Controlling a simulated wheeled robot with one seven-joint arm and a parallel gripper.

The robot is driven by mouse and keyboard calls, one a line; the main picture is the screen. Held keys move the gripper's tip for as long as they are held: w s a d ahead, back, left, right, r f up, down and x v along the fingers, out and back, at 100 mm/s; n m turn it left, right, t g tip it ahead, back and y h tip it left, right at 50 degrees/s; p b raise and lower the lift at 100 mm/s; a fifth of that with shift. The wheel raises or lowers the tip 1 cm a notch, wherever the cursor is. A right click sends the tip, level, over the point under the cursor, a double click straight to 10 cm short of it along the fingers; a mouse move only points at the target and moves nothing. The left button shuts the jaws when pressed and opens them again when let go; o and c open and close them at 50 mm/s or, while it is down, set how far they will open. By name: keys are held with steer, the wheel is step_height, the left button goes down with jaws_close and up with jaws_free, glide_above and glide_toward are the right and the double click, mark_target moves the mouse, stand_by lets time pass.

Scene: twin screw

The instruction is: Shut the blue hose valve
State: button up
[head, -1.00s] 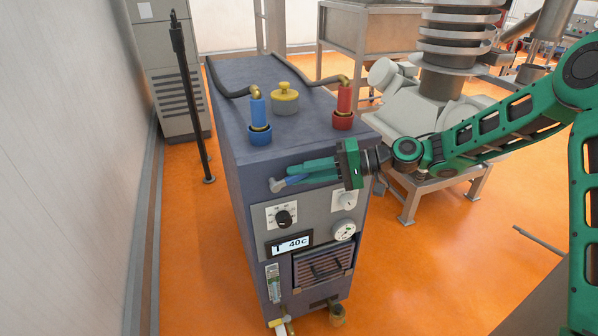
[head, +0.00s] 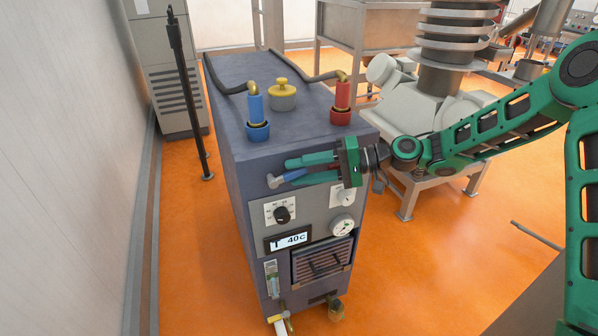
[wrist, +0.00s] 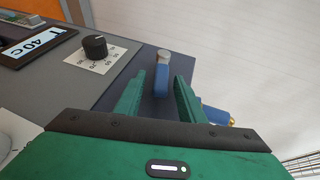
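The blue valve handle (head: 291,176), with a grey tip, sticks out from the upper front of the dark blue-grey machine. In the wrist view the handle (wrist: 162,82) lies between the two green fingers, with a gap on each side. My gripper (head: 290,172) is open around the handle, reaching in from the right; its fingers (wrist: 158,85) do not visibly press on it. The handle's base is partly hidden by the fingers. A blue hose fitting (head: 256,110) stands upright on the machine top above it.
A red hose fitting (head: 342,97) and a yellow cap (head: 282,95) are on the machine top. Below the handle are a black knob (head: 282,214), a gauge (head: 342,225) and a 40C display (head: 288,241).

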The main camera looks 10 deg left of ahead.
steer(key=v, duration=1)
steer(key=shift+w+d, duration=0.2)
steer(key=shift+d, duration=0.15)
steer(key=shift+c, duration=0.2)
